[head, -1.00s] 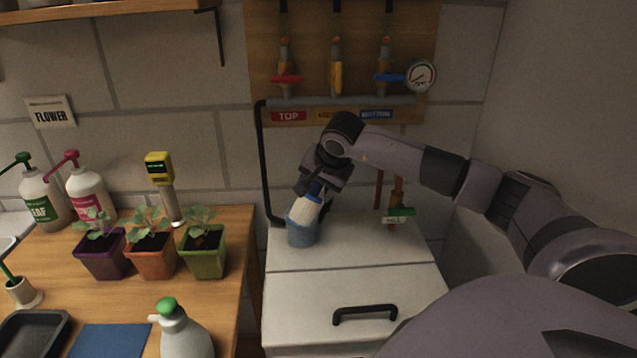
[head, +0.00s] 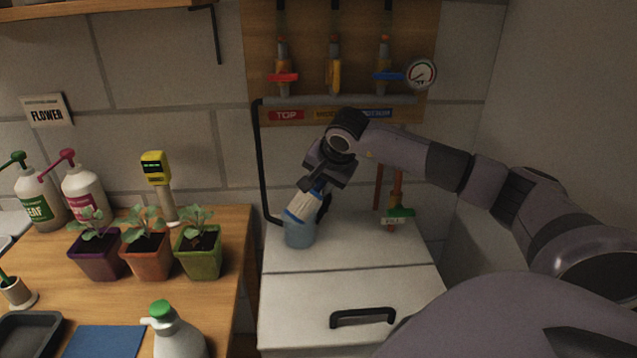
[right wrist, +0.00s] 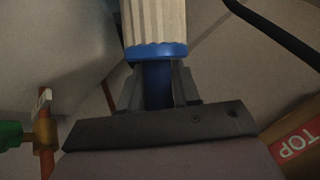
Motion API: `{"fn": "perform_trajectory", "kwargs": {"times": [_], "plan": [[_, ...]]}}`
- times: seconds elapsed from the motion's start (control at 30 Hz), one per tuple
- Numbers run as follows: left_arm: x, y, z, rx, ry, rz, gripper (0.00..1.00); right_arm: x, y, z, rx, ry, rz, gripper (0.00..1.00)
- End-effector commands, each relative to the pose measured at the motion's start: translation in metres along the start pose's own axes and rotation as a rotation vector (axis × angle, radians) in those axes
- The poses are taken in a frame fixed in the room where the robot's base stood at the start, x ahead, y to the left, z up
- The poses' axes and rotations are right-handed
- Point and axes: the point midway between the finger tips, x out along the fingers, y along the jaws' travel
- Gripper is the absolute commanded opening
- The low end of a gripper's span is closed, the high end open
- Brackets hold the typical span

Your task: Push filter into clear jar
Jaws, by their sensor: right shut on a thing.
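The filter (head: 304,205) is a pale pleated cylinder with blue ends. My right gripper (head: 317,186) is shut on its blue end and holds it tilted, with the other end at the mouth of the clear jar (head: 299,234). The jar looks bluish and stands on the white cabinet top. I cannot tell how deep the filter sits in it. In the right wrist view the pleated filter (right wrist: 155,25) points away from my right gripper (right wrist: 157,85), whose fingers close on its blue stem. The jar is not clear in that view. My left gripper is not in view.
A pipe with valves (head: 340,100) and a gauge (head: 421,73) is on the wall behind. A green-handled valve (head: 399,212) stands right of the jar. Potted seedlings (head: 146,254) and a spray bottle (head: 178,335) are on the wooden bench at left. The cabinet front is clear.

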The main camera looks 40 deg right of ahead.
Motion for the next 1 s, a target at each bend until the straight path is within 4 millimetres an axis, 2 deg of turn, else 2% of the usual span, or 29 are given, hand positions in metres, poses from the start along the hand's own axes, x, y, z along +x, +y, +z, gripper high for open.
{"fn": "perform_trajectory", "kwargs": {"times": [0.1,0.13,0.2,0.57,1.0], "plan": [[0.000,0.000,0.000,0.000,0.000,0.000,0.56,0.002,0.005,-0.003,-0.001,0.009,0.017,0.01],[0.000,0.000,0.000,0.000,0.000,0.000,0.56,0.002,0.005,-0.003,-0.001,0.008,0.017,0.41],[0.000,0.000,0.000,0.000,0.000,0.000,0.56,0.002,0.005,-0.003,0.000,0.007,0.015,0.61],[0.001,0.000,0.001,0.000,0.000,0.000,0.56,-0.003,0.002,-0.001,-0.001,0.004,0.007,0.61],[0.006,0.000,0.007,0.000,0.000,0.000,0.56,-0.064,0.003,-0.002,-0.001,0.006,0.010,0.61]]}}
